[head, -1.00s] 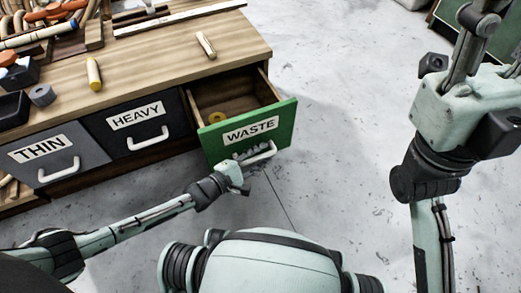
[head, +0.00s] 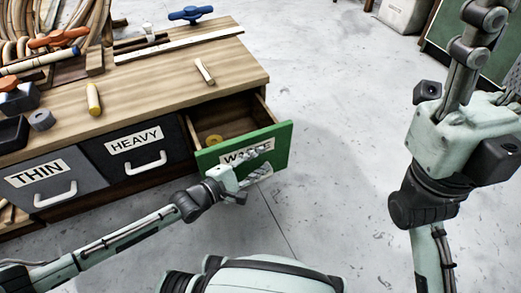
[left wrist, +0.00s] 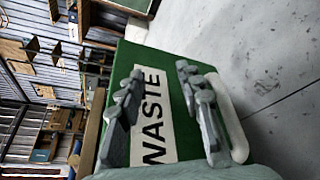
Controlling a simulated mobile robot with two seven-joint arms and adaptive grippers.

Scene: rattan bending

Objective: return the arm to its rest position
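My left gripper (head: 250,166) is in front of the green WASTE drawer (head: 281,142) and hides part of its label and white handle. In the left wrist view its two fingers (left wrist: 163,108) are spread apart with nothing between them. The WASTE label (left wrist: 154,128) shows in the gap. The white handle (left wrist: 233,125) lies just outside the right finger; whether they touch is unclear. The drawer stands open with a yellow ring (head: 214,140) inside. My right arm is at the right of the head view; its gripper is out of sight.
The workbench (head: 150,85) carries a yellow cylinder (head: 93,99), a light wooden piece (head: 205,72), a grey ring (head: 41,120) and a blue-handled tool (head: 191,14). The THIN (head: 75,165) and HEAVY (head: 120,163) drawers are shut. The floor right of the bench is clear.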

